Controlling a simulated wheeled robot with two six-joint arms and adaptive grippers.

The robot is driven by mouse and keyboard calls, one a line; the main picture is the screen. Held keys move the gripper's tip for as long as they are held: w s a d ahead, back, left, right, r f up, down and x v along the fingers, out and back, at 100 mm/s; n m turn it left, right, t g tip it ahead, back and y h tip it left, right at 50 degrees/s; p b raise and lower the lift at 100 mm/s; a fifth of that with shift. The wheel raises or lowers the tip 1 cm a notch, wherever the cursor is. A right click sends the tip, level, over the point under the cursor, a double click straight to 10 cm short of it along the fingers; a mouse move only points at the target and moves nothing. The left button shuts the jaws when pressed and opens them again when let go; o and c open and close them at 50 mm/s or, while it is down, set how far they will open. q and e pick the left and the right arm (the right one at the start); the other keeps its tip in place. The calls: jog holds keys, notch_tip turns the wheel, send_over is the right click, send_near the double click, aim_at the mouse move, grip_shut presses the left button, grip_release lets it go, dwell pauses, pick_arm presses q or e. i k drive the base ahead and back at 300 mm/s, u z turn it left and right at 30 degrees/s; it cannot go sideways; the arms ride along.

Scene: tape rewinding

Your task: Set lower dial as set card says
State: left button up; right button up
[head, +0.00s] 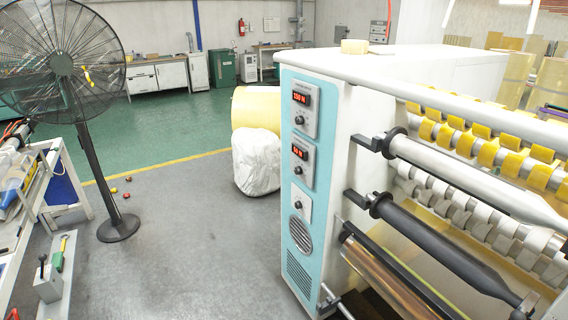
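The machine's teal end face carries two grey control panels, one above the other. The upper panel has a red display (301,98) that appears to read 150 N, with a black upper dial (299,119) below it. The lower panel has a smaller red reading (299,152) ending in N, whose digits are too small to read surely. The lower dial (297,170) is a black knob under it; its pointer setting cannot be made out. I cannot make out a set card. Neither of my grippers is in view.
A small switch panel (297,205) and round grille (300,235) sit below the dials. Rollers with yellow tape rings (466,145) fill the right. A wrapped white bundle (256,162) stands behind the machine. A fan (62,64) and tool cart are left. Grey floor between is mostly clear.

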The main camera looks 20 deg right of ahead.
aim_at(297, 169)
jog(key=z, duration=0.35)
jog(key=i, duration=1.1)
jog(key=z, duration=0.6)
